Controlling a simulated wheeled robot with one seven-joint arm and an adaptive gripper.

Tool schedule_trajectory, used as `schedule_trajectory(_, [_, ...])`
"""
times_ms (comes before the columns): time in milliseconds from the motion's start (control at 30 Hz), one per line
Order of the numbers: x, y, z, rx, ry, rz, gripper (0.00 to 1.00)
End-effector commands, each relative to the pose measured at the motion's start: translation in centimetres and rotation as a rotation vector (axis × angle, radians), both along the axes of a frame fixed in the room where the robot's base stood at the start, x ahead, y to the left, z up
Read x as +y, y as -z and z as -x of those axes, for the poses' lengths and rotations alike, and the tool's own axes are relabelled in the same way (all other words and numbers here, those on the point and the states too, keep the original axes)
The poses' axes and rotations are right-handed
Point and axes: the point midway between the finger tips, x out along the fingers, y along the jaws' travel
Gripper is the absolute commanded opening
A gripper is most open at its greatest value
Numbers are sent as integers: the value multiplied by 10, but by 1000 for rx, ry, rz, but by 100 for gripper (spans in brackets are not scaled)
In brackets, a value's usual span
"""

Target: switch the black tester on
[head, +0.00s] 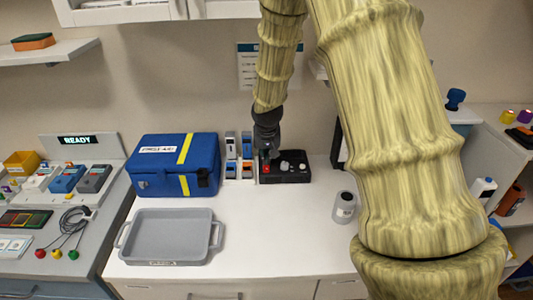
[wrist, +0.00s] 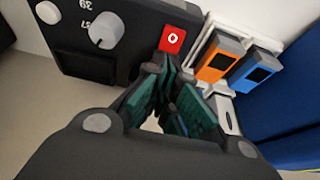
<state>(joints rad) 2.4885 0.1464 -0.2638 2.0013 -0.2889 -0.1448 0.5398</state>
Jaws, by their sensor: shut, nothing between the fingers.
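The black tester (head: 296,179) stands on the white counter against the wall. In the wrist view the tester (wrist: 135,22) fills the upper left, with pale round knobs (wrist: 104,30) and a dark panel. Its red switch (wrist: 173,39) bears a white ring mark at the right end of the face. My gripper (head: 266,154) is over the tester's left end in the head view. In the wrist view my gripper (wrist: 160,68) has its teal-padded fingers shut and empty, with the tips just below the red switch. I cannot tell whether they touch it.
Orange (wrist: 213,64) and blue (wrist: 253,68) devices in a white rack stand close beside the tester. A pale cylindrical container (head: 345,207) stands right. The counter's front middle is clear.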

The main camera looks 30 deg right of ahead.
Motion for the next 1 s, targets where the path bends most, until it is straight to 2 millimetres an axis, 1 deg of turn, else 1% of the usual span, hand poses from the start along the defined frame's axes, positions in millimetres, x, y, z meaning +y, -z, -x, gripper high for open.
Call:
schedule_trajectory(333, [-1, 0, -1, 20, 0, -12, 0])
schedule_trajectory(533, [-3, 6, -4, 83, 1, -52, 0])
schedule_trajectory(667, [-4, 12, -6, 92, 1, -55, 0])
schedule_trajectory(1000, [-5, 13, -6, 91, 1, -55, 0])
